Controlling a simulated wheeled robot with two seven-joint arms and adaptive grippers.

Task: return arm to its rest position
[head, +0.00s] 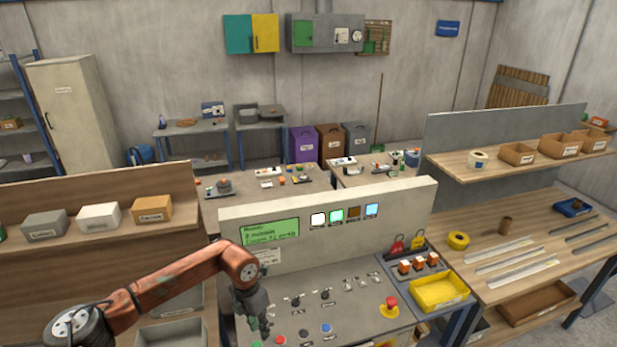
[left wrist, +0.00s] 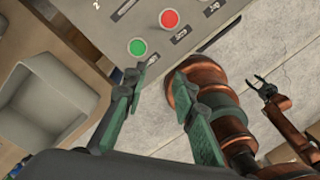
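My left arm (head: 165,285) is copper-coloured and reaches in from the lower left in the head view. My left gripper (head: 262,325) points down over the front left part of the control panel (head: 350,318). In the left wrist view its green fingers (left wrist: 163,78) are apart with nothing between them. A green button (left wrist: 137,47) and a red button (left wrist: 169,19) lie beyond the fingertips. My right gripper (left wrist: 261,84) shows small at the right of the left wrist view, with its fingers apart and empty; it is not in the head view.
A grey bin (left wrist: 42,100) stands left of the fingers in the left wrist view. The panel's upright board (head: 400,215) rises behind my left gripper. A red emergency button (head: 389,307) and a yellow tray (head: 438,292) are to its right. A workbench (head: 535,250) holds strips and yellow tape (head: 458,240).

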